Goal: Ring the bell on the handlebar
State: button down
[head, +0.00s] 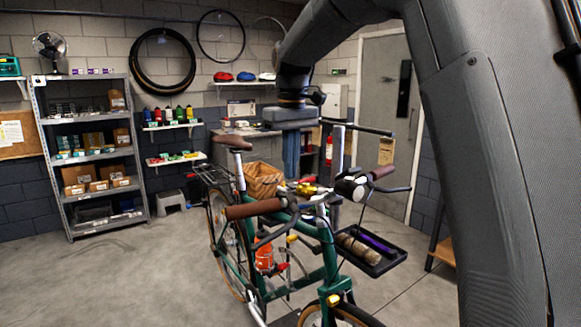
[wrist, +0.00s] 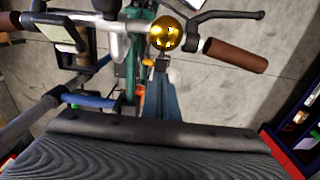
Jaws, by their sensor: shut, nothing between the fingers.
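The bell (wrist: 167,33) is a shiny gold dome on the handlebar (wrist: 120,24) in the wrist view, near the top middle, left of a brown grip (wrist: 235,55). In the head view the bell (head: 307,188) is a small gold shape at the middle of the handlebar of the green bicycle (head: 322,275). My gripper (head: 291,174) points down in the head view, shut and empty, with its fingertips appearing just above and left of the bell. I cannot tell the exact gap between them.
A brake lever (wrist: 228,15) sits beside the brown grip. A black tray (head: 372,262) with a rolled item and a purple item is right of the bicycle. A metal shelf (head: 95,187) stands at the left wall. The floor at left is clear.

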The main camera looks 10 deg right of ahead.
notch_tip(320, 180, up, 3)
jog(key=shift+f+p, duration=0.1)
jog(key=shift+p, duration=1.1)
notch_tip(320, 180, up, 9)
jog(key=s+d+b, duration=0.1)
jog(key=s+b, duration=0.1)
jog(key=b, duration=0.1)
jog(key=shift+s+r+b, duration=0.2)
jog(key=shift+s+b, duration=0.05)
jog(key=shift+b, duration=0.15)
jog(key=shift+d, duration=0.1)
